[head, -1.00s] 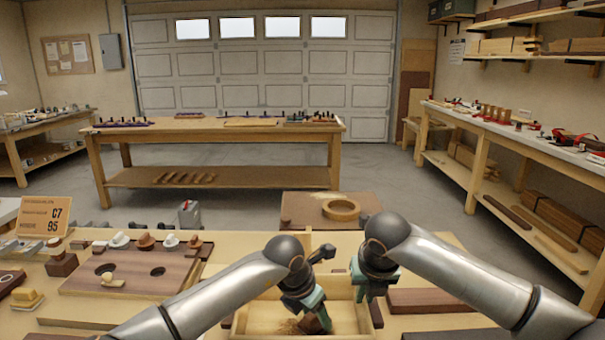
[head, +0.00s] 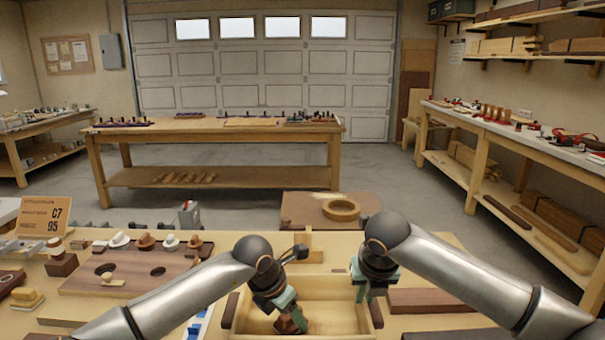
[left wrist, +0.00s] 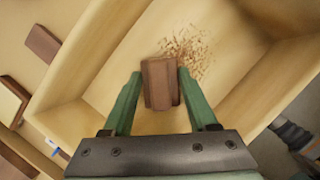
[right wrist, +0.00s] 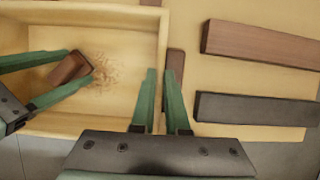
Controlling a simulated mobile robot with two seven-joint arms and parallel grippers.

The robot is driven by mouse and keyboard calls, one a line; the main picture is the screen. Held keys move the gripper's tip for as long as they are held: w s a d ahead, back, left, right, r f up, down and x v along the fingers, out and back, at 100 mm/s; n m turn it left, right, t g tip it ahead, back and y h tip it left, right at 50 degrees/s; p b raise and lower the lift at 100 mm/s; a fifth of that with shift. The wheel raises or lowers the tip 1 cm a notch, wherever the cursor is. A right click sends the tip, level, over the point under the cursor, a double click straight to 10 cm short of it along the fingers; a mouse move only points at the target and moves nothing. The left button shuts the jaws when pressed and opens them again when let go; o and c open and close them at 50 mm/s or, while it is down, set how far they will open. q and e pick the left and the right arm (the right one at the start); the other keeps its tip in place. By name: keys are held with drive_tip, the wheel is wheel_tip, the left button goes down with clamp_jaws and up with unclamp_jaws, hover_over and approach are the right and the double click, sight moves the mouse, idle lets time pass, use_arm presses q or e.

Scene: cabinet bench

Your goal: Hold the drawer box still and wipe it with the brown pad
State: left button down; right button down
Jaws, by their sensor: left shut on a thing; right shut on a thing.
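The drawer box (head: 338,312) is an open, pale wooden tray on the bench in front of me. My left gripper (head: 290,316) is inside it, shut on the brown pad (left wrist: 160,84), a small reddish-brown block low over the box floor. Whether the pad touches the floor is hard to tell. A patch of brown dust (left wrist: 187,50) lies on the floor beside the pad; it also shows in the right wrist view (right wrist: 104,78). My right gripper (right wrist: 160,100) is shut on the box's right wall, one finger on each side of it.
Dark blocks stand against the box's left (head: 230,310) and right (head: 376,314) sides. A brown board (head: 435,300) and a darker board (right wrist: 250,108) lie to the right. A board with round holes (head: 130,272) lies to the left. A wooden ring (head: 341,210) sits behind.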

sight(324, 326)
use_arm(q)
drive_tip(key=shift+a+f, duration=0.1)
drive_tip(key=shift+a, duration=0.5)
drive_tip(key=shift+d, duration=3.65)
drive_tip(key=shift+s, duration=0.35)
drive_tip(key=shift+a+f, duration=0.1)
drive_tip(key=shift+a, duration=1.85)
drive_tip(key=shift+a, duration=1.8)
drive_tip(key=shift+d+r, duration=0.15)
drive_tip(key=shift+d, duration=0.8)
drive_tip(key=shift+d+r, duration=0.15)
drive_tip(key=shift+d, duration=0.8)
drive_tip(key=shift+d+f, duration=0.2)
drive_tip(key=shift+d, duration=1.65)
drive_tip(key=shift+a, duration=0.1)
